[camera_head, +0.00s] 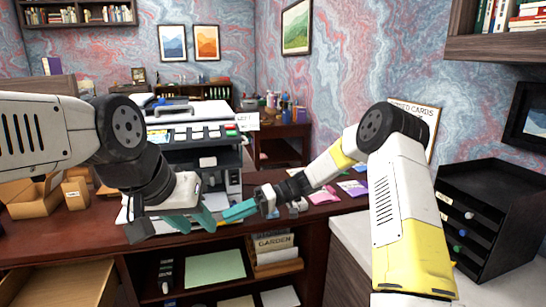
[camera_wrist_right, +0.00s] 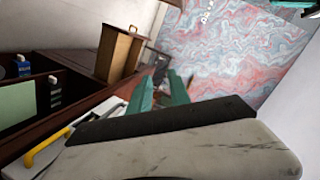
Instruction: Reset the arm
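My left gripper (camera_head: 190,220) hangs over the desk's front edge in the head view, with teal fingers pointing down and right. Its finger gap is unclear. My right gripper (camera_head: 238,211) reaches in from the right, and its teal fingers point left toward the left gripper's fingers.
The dark wooden desk (camera_head: 80,233) holds a printer-like organizer (camera_head: 190,135), cardboard boxes (camera_head: 75,192) and pink notes (camera_head: 323,197). Below are an open drawer (camera_head: 60,285) and shelves with books (camera_head: 273,245). A black drawer unit (camera_head: 492,205) stands at right on a white surface (camera_head: 350,235).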

